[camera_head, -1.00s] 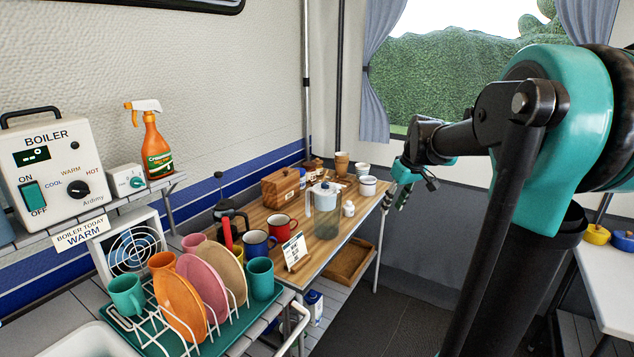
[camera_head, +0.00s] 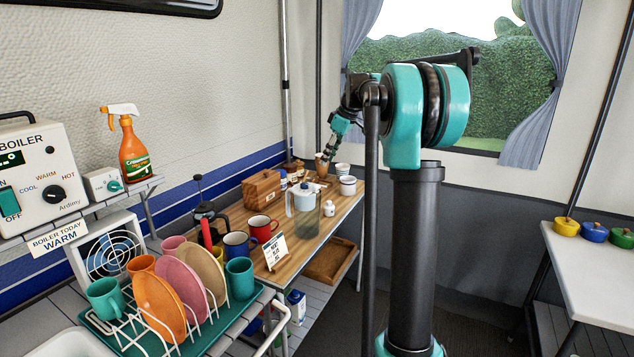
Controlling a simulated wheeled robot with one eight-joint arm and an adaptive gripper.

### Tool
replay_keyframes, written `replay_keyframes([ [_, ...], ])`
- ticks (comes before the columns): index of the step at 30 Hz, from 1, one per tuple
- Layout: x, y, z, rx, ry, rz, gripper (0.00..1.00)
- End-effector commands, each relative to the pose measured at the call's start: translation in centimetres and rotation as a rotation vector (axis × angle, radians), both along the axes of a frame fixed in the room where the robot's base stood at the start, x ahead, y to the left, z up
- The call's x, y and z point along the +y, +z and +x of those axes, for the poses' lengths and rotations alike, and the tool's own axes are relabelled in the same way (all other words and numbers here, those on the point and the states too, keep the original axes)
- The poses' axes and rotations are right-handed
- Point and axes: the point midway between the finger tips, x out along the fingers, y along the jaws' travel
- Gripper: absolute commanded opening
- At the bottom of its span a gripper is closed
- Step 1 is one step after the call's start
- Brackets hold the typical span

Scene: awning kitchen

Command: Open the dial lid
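The white boiler (camera_head: 38,178) stands on the shelf at left, with a black dial knob (camera_head: 53,194) and a teal switch. A small white box (camera_head: 103,183) with a teal dial sits beside it. No part plainly reads as a dial lid; I cannot tell which thing it is. My gripper (camera_head: 323,158) is small and distant, pointing down near the far end of the wooden table (camera_head: 325,215), close to a tan cup (camera_head: 321,168). It is far from the boiler and the small box. Its fingers are too small to tell whether they are open or hold anything.
An orange spray bottle (camera_head: 133,148) stands by the small box. A teal dish rack (camera_head: 215,335) with plates and mugs is in front. The table holds a wooden box (camera_head: 262,190), mugs and a jug (camera_head: 305,210). Lidded pots (camera_head: 594,232) sit on a white table at right.

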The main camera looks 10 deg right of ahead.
Motion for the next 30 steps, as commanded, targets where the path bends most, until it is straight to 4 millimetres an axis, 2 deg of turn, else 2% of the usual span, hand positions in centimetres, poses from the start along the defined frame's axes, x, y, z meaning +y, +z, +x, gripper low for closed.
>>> replay_keyframes([
  [9, 2.0, -5.9, 1.4, -0.001, 0.001, -0.001, 0.36],
  [15, 2.9, -8.5, 2.0, -0.001, 0.001, -0.001, 0.36],
  [21, 3.3, -9.7, 2.3, -0.001, 0.0, -0.001, 0.36],
  [30, 3.4, -9.8, 2.3, -0.001, 0.0, -0.001, 0.35],
])
